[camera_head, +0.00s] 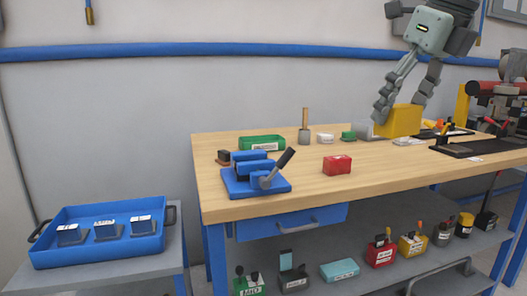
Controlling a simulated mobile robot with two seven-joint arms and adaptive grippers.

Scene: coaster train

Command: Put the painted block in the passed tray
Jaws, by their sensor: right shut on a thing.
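My right gripper (402,98) is at the upper right, over the far part of the wooden bench. Its two fingers are closed on a yellow block (402,122), which seems to be the painted block. The block is at or just above the bench top; I cannot tell if it touches. A large blue tray (100,255) with dark handles stands on a grey cart at lower left and holds 3 grey blocks with white tops. Labels are unreadable, so I cannot tell which tray is the passed one. My left gripper is not in view.
A blue clamp fixture (256,184) with a dark lever stands at the bench's front left. A red labelled box (337,164) sits mid-bench. Red-and-black machinery (500,90) stands at the right. The bench's front middle is clear. Several small containers line the lower shelf.

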